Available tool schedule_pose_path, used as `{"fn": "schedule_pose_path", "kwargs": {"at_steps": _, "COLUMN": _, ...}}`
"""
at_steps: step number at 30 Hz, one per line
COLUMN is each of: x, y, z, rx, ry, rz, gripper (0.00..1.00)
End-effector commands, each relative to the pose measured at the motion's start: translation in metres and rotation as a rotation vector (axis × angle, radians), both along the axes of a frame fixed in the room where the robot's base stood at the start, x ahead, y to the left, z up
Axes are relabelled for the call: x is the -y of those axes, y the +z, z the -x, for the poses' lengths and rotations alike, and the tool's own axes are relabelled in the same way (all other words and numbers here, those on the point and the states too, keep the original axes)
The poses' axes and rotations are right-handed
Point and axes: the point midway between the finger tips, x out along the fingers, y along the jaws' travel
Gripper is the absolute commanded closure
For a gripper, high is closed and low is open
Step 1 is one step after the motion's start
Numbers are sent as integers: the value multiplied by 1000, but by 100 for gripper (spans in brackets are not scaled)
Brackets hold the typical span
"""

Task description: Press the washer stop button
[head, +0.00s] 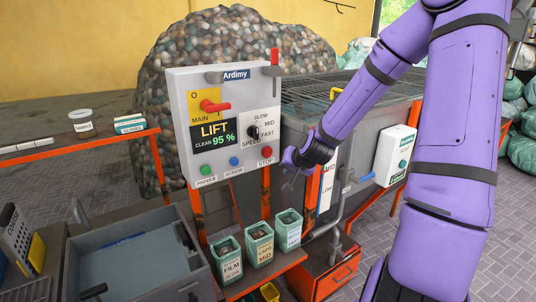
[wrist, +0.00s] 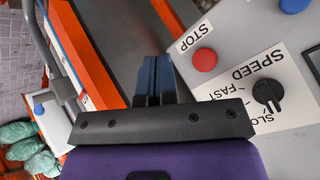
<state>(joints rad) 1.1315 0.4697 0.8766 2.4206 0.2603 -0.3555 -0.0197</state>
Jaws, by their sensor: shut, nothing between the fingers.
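The red round stop button (head: 265,152) sits at the lower right corner of the grey control panel (head: 183,95), above the "STOP" label. It also shows in the wrist view (wrist: 205,60), upside down, to the right of the fingers. My gripper (head: 289,178) is just right of the panel's lower right corner in the head view. In the wrist view its dark fingers (wrist: 152,62) are together and empty, apart from the button, with a gap between them and it. The button is fully visible in both views.
A green button (head: 206,170) and a blue button (head: 234,161) share the panel's bottom row. A speed knob (head: 254,132) and a red main switch (head: 215,106) sit above. Labelled bins (head: 260,244) stand below, and a water basin (head: 130,262) is at left.

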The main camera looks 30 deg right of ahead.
Motion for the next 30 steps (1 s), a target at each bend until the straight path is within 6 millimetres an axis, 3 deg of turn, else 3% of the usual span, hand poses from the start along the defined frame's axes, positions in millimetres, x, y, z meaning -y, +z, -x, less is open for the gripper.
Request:
{"fn": "schedule_pose_path", "kwargs": {"at_steps": 5, "x": -1, "y": 0, "z": -9, "rx": 1, "ry": 1, "rz": 0, "gripper": 100}}
{"fn": "schedule_pose_path", "kwargs": {"at_steps": 21, "x": -3, "y": 0, "z": -72, "rx": -1, "ry": 3, "rz": 0, "gripper": 100}}
{"fn": "schedule_pose_path", "kwargs": {"at_steps": 30, "x": -3, "y": 0, "z": -87, "rx": -1, "ry": 1, "rz": 0, "gripper": 100}}
